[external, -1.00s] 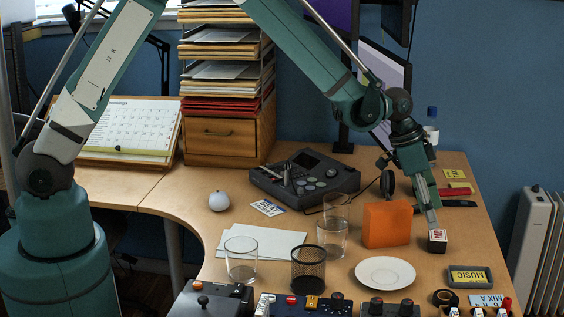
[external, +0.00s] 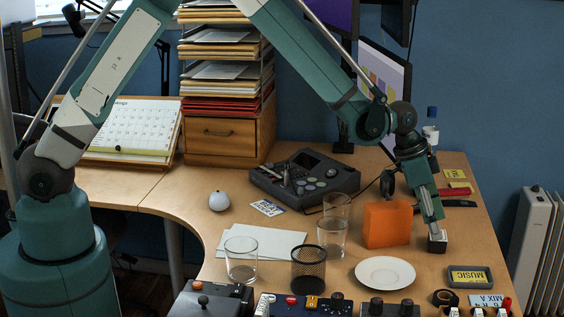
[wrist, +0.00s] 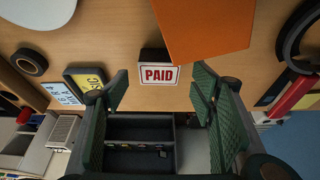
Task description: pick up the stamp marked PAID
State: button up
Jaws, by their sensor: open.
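The stamp marked PAID (external: 438,247) is a small dark block on the desk, right of the orange box. In the wrist view its white label with red PAID lettering (wrist: 160,75) faces the camera, upright and readable. My gripper (external: 436,221) points down just above the stamp, and its fingers partly cover it in the external view. In the wrist view my gripper (wrist: 161,86) is open, with one green-padded finger on each side of the label and gaps between. Whether a finger touches the stamp cannot be told.
The orange box (external: 387,224) stands close on the left of the stamp. A white plate (external: 385,272) and a MUSIC stamp pad or tin (external: 470,276) lie nearer the front. A red-handled tool (external: 455,191) lies behind. Bare desk lies right of the stamp.

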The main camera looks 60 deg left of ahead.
aim_at(437, 242)
jog(key=shift+b+x, duration=0.5)
jog(key=shift+x, duration=1.6)
jog(key=c, duration=1)
